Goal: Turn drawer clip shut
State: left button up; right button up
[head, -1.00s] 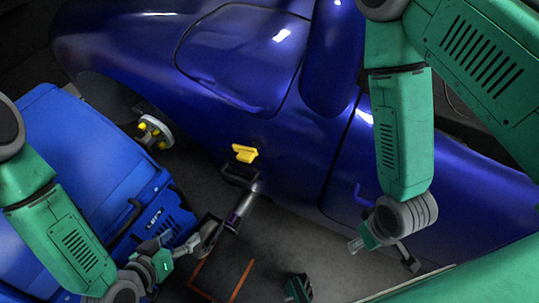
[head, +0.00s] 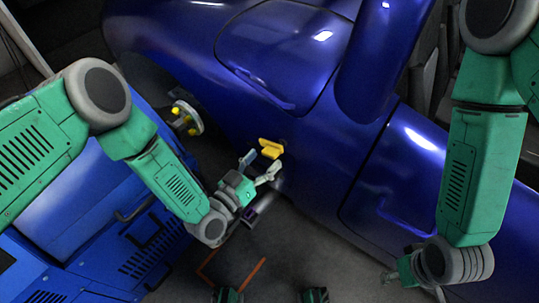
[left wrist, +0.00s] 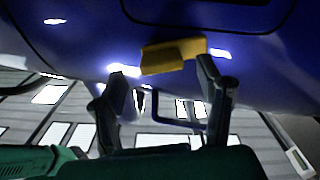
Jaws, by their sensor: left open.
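A yellow clip (head: 270,148) sits on the lower side of the blue car body (head: 330,120), near the middle of the head view. In the left wrist view the yellow clip (left wrist: 172,56) lies just beyond the fingertips, nearer the right finger. My left gripper (head: 259,165) is open, with its fingers pointing at the clip and close to it. I cannot tell whether a finger touches it. The left gripper also shows in the left wrist view (left wrist: 160,75) with nothing between its fingers. My right gripper (head: 414,284) hangs at the lower right, away from the clip, its fingers apart.
A wheel hub (head: 186,117) with yellow nuts is left of the clip. A grey cylinder (head: 262,212) lies below the left gripper. Orange floor lines (head: 250,274) mark dark, open floor.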

aim_at(268, 149)
pick_arm(q)
jog(key=shift+x, duration=1.05)
jog(key=shift+w+d, duration=0.1)
jog(key=shift+w, duration=0.25)
jog(key=c, duration=1.1)
jog(key=shift+c, duration=0.2)
